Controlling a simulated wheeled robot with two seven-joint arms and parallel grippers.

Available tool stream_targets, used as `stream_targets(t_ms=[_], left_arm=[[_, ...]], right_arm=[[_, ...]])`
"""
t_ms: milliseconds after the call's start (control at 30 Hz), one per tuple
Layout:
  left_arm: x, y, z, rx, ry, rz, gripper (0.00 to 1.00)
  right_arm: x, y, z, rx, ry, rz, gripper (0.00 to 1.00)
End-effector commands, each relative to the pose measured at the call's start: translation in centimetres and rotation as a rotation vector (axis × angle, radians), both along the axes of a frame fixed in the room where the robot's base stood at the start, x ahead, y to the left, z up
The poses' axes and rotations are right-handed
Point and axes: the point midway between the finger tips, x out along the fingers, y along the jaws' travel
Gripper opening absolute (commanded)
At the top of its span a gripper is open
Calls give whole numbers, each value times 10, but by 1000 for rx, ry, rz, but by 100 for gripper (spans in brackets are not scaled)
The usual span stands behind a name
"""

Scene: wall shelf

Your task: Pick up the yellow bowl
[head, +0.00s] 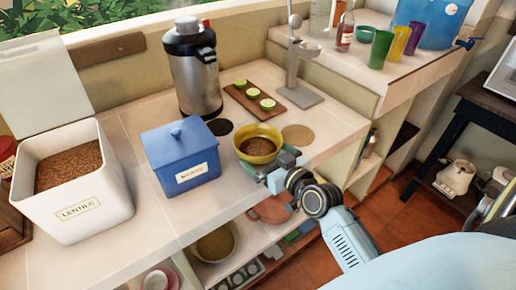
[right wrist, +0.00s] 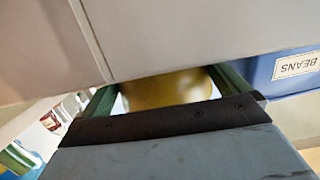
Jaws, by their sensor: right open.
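The yellow bowl (head: 258,139) stands upright near the front edge of the wall shelf, with brown contents in it. My right gripper (head: 268,163) comes from the front right and is at the bowl's near side, low against it. In the right wrist view the yellow bowl (right wrist: 166,90) shows between the two green fingers of my right gripper (right wrist: 165,94), which are apart. I cannot tell whether the fingers touch the bowl. The gripper hides the bowl's lower front. My left gripper is not in view.
A blue lidded box (head: 181,152) stands left of the bowl, its BEANS label showing in the wrist view. A white lentil bin (head: 95,205) is farther left. Behind are a steel flask (head: 194,80), a board with lime halves (head: 240,103) and a metal stand (head: 298,92). A lower shelf holds bowls.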

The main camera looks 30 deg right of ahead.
Motion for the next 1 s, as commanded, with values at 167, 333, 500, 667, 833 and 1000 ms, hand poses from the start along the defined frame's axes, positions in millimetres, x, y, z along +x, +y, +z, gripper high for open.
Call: stream_targets(t_ms=[167, 333, 500, 667, 833, 1000], left_arm=[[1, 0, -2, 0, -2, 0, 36], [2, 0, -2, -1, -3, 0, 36], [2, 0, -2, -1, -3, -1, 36], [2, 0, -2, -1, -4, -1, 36], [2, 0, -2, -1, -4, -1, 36], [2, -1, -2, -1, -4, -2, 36]], right_arm=[[21, 2, -3, 1, 0, -1, 100], [25, 2, -4, -1, 1, -1, 100], [25, 2, -4, -1, 1, -1, 95], [25, 2, -4, -1, 1, -1, 74], [25, 2, -4, -1, 1, -1, 53], [25, 2, -3, -1, -3, -2, 53]])
